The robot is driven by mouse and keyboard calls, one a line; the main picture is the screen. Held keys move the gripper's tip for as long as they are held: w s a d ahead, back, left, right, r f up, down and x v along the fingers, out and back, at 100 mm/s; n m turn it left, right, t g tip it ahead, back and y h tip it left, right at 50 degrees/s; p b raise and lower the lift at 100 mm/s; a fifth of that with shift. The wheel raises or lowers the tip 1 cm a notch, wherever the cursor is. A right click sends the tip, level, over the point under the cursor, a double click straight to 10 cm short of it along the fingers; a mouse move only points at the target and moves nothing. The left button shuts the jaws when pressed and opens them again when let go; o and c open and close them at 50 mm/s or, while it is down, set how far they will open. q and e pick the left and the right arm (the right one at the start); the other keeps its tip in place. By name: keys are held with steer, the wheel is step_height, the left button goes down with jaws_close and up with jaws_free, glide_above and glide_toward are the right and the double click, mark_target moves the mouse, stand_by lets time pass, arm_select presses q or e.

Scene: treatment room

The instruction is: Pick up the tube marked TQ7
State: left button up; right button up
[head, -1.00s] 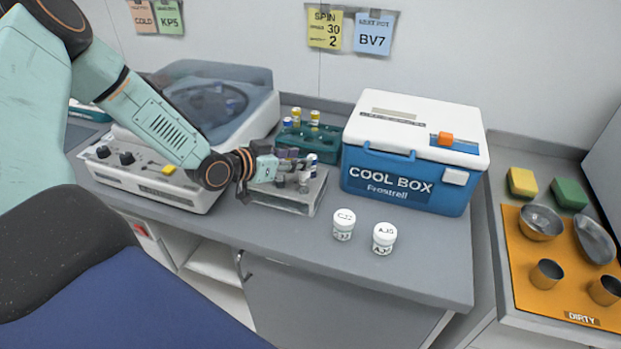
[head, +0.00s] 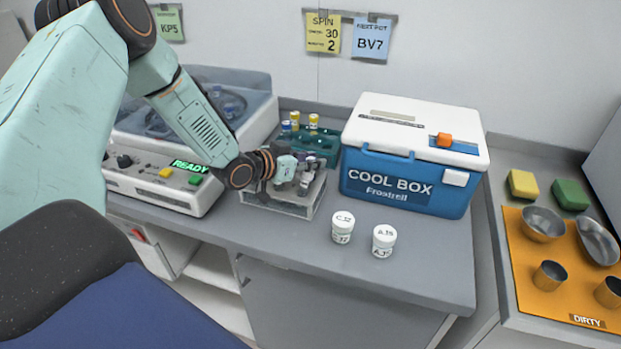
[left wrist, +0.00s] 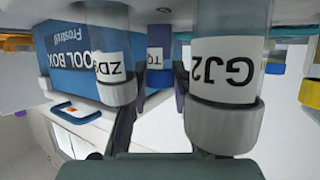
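In the left wrist view, which looks upside down, a tube with a label starting TQ (left wrist: 155,60) stands farther back, its last character hidden or unreadable. Nearer tubes marked ZD (left wrist: 108,68) and GJ2 (left wrist: 225,72) flank it. My left gripper (left wrist: 157,90) appears open, its dark fingers pointing toward the TQ tube, which shows between them. No grip on it can be seen. In the head view my left gripper (head: 290,168) is at the clear tube rack (head: 290,205) and hides part of its tubes. My right gripper is not in view.
A teal rack (head: 325,138) with yellow- and blue-capped tubes stands behind. The blue cool box (head: 400,180) is close on the right, the centrifuge (head: 150,185) on the left. Two white pots (head: 343,227) (head: 384,240) stand in front. The counter's front right is clear.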

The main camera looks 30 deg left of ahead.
arm_select(q)
steer(key=shift+f, duration=0.1)
jaws_close()
